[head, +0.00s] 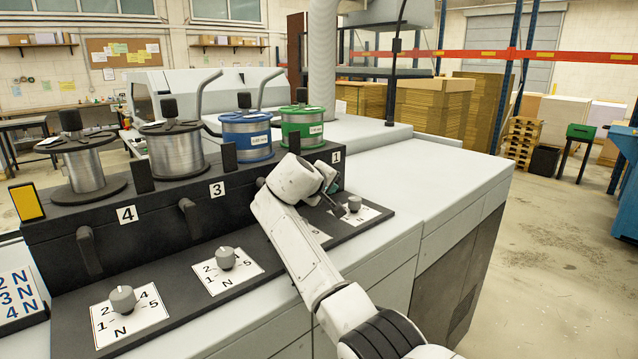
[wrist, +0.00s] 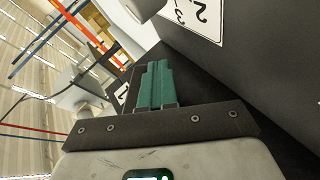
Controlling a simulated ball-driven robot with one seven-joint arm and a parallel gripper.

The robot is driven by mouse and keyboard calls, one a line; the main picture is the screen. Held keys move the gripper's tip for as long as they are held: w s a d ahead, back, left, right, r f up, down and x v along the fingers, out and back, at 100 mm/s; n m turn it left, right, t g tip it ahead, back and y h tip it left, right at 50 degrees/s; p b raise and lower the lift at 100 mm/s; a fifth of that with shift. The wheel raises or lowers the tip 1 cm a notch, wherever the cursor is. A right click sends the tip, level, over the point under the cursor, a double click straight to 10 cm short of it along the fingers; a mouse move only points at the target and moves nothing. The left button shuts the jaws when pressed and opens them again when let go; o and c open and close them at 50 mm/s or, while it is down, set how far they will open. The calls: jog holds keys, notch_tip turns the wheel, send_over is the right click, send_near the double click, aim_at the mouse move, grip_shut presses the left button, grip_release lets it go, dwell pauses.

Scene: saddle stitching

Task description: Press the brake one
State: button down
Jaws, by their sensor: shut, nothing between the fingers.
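The black stitching unit has a label "1" (head: 336,157) at its right end. Below it is a dial knob (head: 354,204) on a white number plate (head: 368,214). My gripper (head: 336,184) is in front of the panel near label 1, just above and left of that knob. In the wrist view its teal fingers (wrist: 156,85) are together with nothing between them. Black handles hang below label 4 (head: 88,252) and label 3 (head: 191,219). I cannot make out a matching handle below label 1, where my wrist covers the panel. Contact cannot be told.
Wire spools stand on top: two silver (head: 88,165), one blue (head: 246,135), one green (head: 302,125). Other dial knobs (head: 123,299) (head: 226,258) sit along the front ledge. A number card (head: 18,295) is at lower left. The floor at right (head: 545,265) is clear.

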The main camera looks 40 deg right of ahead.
jog(key=shift+r, duration=0.15)
jog(key=shift+r+p, duration=0.65)
jog(key=shift+r, duration=0.25)
jog(key=shift+a+r, duration=0.1)
jog(key=shift+r, duration=0.05)
jog(key=f+b+v, duration=0.1)
jog(key=b+v, duration=0.1)
jog(key=v, duration=0.8)
jog(key=shift+a+b, duration=0.25)
jog(key=shift+b, duration=0.1)
jog(key=shift+s, duration=0.1)
